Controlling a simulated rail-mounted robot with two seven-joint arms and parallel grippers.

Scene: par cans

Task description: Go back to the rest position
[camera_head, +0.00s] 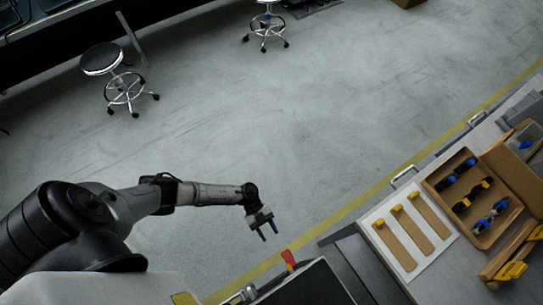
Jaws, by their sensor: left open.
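My left arm comes in from the left, and my left gripper (268,233) hangs at its end, open and empty. It points down over the grey floor, just beyond the near edge of a dark-topped unit. My right gripper is not in view.
A red-handled item (288,259) stands close to the gripper on the dark unit (308,285). A white board (436,260) with several wooden strips and a brown tray (483,238) with blue and yellow parts lie at right. Stools (101,59) stand far off. The mid floor is clear.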

